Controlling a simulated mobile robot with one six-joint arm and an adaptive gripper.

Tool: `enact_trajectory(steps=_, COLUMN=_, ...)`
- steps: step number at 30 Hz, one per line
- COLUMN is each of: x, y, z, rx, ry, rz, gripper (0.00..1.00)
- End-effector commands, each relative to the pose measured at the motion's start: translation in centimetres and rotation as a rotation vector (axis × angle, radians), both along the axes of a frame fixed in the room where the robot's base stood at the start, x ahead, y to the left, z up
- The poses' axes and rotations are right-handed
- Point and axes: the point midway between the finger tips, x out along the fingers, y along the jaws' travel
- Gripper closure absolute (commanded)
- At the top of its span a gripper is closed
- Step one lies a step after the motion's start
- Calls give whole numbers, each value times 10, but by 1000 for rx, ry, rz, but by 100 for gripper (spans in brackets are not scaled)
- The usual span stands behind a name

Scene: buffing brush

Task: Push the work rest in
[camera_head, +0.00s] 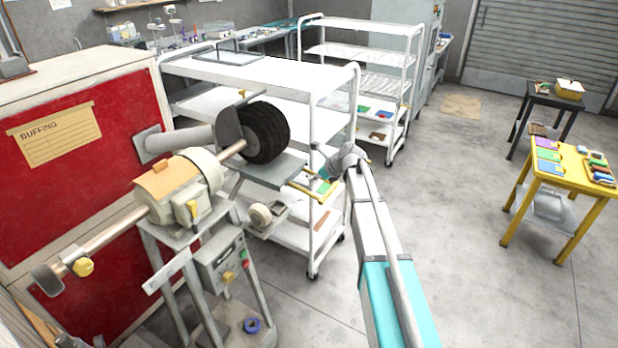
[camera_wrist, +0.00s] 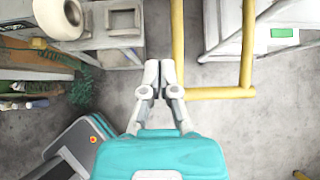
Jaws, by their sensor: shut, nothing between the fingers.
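The work rest (camera_head: 262,172) looks like a flat grey plate below the black round brush (camera_head: 264,132) of the buffing machine. A yellow U-shaped bar (camera_head: 305,192) sticks out from its right side; the bar also shows in the wrist view (camera_wrist: 216,93). My gripper (camera_head: 322,160) is shut and empty, at the outer end of this bar. In the wrist view the fingertips (camera_wrist: 160,70) lie close beside the bar's left arm; I cannot tell whether they touch it. The plate cannot be clearly made out in the wrist view.
A small pale wheel (camera_head: 260,214) on a grey holder sits below the plate. White shelf carts (camera_head: 345,100) stand behind my gripper. A red cabinet (camera_head: 80,150) is at the left. A yellow table (camera_head: 558,178) stands at the right, with open floor before it.

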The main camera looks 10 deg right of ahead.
Motion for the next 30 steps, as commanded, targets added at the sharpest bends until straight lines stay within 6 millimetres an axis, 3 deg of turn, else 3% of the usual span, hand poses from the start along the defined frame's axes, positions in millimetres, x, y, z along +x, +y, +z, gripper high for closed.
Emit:
enact_trajectory(steps=20, x=-9, y=-1, z=1, rx=-24, ry=-11, rz=29, gripper=100)
enact_trajectory(steps=26, x=-35, y=2, z=-6, rx=-125, ry=-60, rz=152, gripper=100)
enact_trajectory(steps=30, x=-66, y=5, z=-15, rx=-246, ry=-115, rz=311, gripper=100)
